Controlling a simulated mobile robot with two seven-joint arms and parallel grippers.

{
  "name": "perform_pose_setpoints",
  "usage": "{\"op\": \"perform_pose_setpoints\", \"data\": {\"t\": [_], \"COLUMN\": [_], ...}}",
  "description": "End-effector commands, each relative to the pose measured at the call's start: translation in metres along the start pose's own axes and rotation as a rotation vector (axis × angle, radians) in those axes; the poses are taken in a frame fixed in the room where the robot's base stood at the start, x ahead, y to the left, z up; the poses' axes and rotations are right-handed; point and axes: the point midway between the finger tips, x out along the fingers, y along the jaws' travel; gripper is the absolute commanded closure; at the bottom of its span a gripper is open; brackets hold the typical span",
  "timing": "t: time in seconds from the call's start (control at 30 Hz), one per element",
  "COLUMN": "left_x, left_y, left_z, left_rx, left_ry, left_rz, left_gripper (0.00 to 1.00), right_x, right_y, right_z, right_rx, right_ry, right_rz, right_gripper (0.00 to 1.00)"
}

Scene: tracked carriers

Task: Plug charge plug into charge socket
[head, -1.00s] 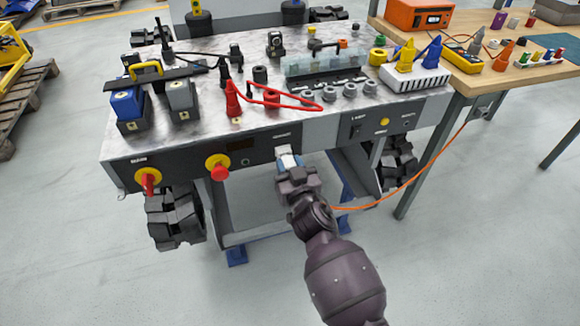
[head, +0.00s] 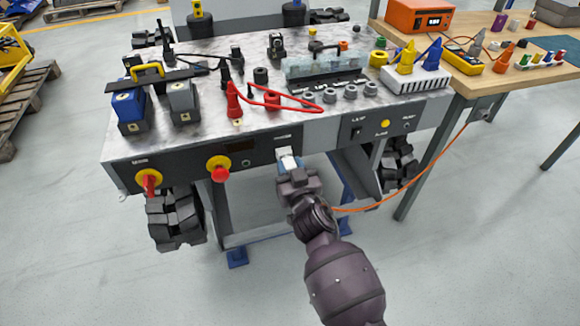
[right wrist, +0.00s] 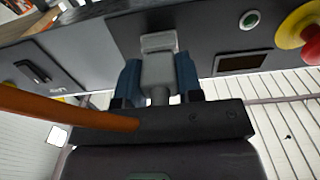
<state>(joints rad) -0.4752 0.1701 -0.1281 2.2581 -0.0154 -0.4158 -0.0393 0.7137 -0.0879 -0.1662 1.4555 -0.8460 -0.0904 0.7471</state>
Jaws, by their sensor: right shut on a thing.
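My right gripper (head: 290,168) is at the front panel of the carrier, below its label. In the right wrist view, its blue fingertips (right wrist: 160,80) are shut on the charge plug (right wrist: 158,70), a light grey block. The plug points at the dark panel, and a paler grey rectangular piece (right wrist: 158,42) shows at its front end. In the head view the plug (head: 287,156) shows as a small pale shape at the panel. The charge socket's opening is hidden behind the plug. I cannot tell how far the plug is in. My left gripper is not in view.
An orange cable (head: 400,192) runs from near my right gripper to the wooden bench (head: 475,85) at the right. A red-and-yellow knob (head: 219,168) sits left of the plug, a lamp switch (head: 357,132) to its right. Tools and parts cover the carrier's top (head: 205,135).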

Motion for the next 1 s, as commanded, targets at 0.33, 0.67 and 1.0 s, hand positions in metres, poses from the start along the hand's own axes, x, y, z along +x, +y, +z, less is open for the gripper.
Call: {"op": "perform_pose_setpoints", "data": {"t": [0.33,0.67,1.0], "left_x": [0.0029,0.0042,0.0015], "left_y": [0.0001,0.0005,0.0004], "left_z": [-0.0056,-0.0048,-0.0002], "left_rx": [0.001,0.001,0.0], "left_ry": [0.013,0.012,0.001], "left_rz": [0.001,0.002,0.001], "left_gripper": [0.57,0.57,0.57], "right_x": [0.0002,0.0046,0.0061], "right_y": [-0.0002,-0.0004,-0.0003], "right_z": [-0.0004,-0.0005,-0.0008], "right_rx": [0.001,0.0,0.001], "right_ry": [0.0,0.001,0.001], "right_rz": [0.0,0.0,0.0], "right_gripper": [0.91,0.91,0.37]}}
